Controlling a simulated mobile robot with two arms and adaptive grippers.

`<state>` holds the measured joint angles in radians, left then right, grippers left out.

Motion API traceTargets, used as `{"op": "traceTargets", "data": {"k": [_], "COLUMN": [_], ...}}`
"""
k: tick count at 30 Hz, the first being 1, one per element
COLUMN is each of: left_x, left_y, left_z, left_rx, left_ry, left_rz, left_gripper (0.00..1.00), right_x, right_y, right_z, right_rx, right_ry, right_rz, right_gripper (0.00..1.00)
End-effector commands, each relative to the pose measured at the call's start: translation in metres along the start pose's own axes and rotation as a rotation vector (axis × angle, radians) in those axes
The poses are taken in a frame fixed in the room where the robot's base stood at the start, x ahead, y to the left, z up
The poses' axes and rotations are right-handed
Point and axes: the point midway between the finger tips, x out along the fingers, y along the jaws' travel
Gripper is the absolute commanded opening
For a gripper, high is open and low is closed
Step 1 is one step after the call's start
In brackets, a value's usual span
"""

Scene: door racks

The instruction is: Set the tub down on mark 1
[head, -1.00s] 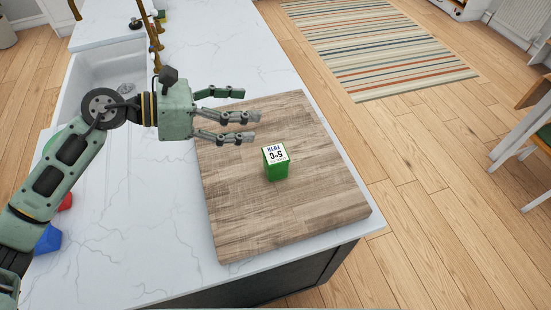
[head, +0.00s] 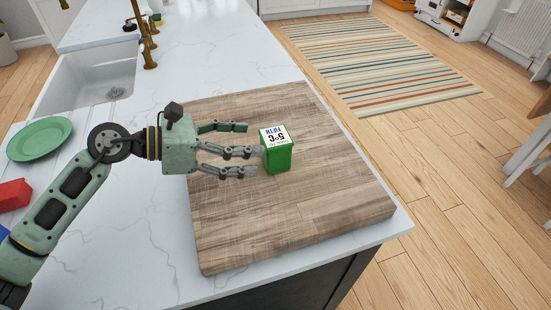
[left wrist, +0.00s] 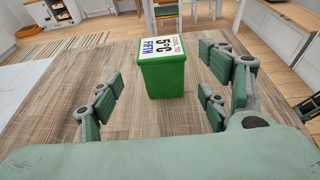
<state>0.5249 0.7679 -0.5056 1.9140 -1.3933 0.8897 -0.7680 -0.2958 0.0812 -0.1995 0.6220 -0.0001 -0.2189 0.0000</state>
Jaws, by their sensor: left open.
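The tub (head: 279,158) is a small green box with a white printed label on top. It stands upright on a wooden board on the counter. My left gripper (head: 248,149) is open just left of the tub in the head view, its fingers pointing at it. In the left wrist view the tub (left wrist: 166,80) stands upright ahead, between the lines of the spread fingers and beyond the palm. Whether a finger touches it I cannot tell. No mark 1 can be made out in these views. My right gripper is not in view.
The wooden board (head: 325,205) is otherwise bare. A green plate (head: 40,138) and a red block (head: 13,194) lie at the left, near the sink (head: 85,80) and brass taps (head: 145,45). The counter's right edge drops to a wooden floor with a striped rug (head: 380,60).

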Motion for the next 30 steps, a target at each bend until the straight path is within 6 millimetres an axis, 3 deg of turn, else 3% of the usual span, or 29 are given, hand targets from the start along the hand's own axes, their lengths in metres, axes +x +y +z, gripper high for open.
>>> {"op": "traceTargets", "data": {"k": [12,16,25,30], "left_x": [0.053,0.069,0.073,0.073], "left_y": [-0.004,-0.003,-0.003,-0.003], "left_z": [0.009,0.005,0.003,0.003], "left_rx": [-0.003,-0.001,0.001,0.001], "left_ry": [-0.002,-0.001,0.001,0.001], "left_rz": [-0.003,-0.002,0.000,0.000], "left_gripper": [0.70,0.70,0.69,0.55], "right_x": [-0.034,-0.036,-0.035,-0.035], "right_y": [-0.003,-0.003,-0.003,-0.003], "right_z": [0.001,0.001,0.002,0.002], "right_rx": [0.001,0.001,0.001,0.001], "right_ry": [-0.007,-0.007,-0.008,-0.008], "right_rz": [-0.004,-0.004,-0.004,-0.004], "right_gripper": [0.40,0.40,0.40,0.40]}}
